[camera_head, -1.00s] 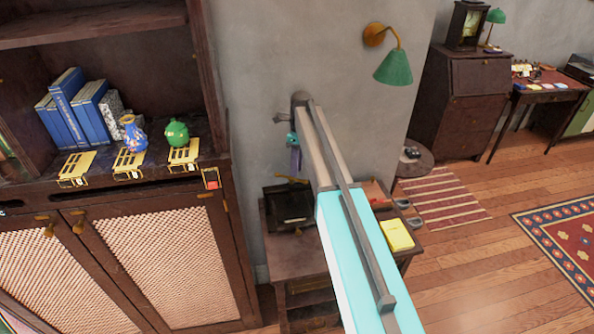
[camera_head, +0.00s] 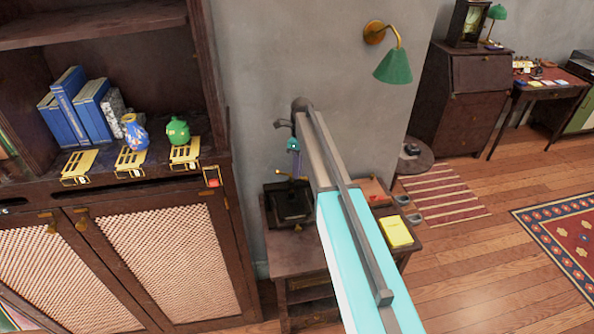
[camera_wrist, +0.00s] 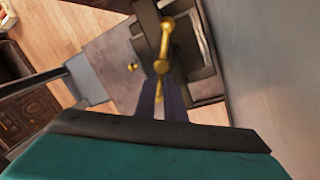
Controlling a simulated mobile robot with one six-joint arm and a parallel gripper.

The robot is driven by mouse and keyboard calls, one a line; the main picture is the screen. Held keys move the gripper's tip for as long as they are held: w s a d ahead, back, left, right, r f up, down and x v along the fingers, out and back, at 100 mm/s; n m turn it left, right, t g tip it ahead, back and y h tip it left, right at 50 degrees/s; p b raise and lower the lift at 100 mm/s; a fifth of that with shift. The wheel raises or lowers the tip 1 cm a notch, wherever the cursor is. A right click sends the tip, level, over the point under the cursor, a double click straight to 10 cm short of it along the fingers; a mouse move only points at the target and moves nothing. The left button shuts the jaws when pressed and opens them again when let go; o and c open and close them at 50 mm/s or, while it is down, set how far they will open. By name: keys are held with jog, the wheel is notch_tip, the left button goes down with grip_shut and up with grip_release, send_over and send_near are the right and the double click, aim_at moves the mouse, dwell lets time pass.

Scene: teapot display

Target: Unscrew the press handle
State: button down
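The press (camera_head: 292,207) is a dark block-like device on a small wooden cabinet against the wall. Its brass handle (camera_head: 288,177) sits on top. In the wrist view the brass handle (camera_wrist: 164,42) is a bar with rounded knobs, over the dark press frame (camera_wrist: 203,60). My gripper (camera_head: 292,170), teal with purple fingers, points down at the handle from above. In the wrist view the fingers of my gripper (camera_wrist: 161,100) lie close together, with a brass strip between them. Whether they touch it is unclear, and the lower fingers are partly hidden by the gripper body.
The wall (camera_head: 265,80) is close behind the press. A yellow book (camera_head: 397,232) and a reddish box (camera_head: 374,190) lie on the cabinet (camera_head: 290,262) to the right. A large shelf unit (camera_head: 190,240) with vases stands left. Open wooden floor (camera_head: 460,275) lies to the right.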

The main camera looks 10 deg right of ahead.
jog(key=shift+w+a, duration=0.15)
jog(key=shift+a, duration=0.05)
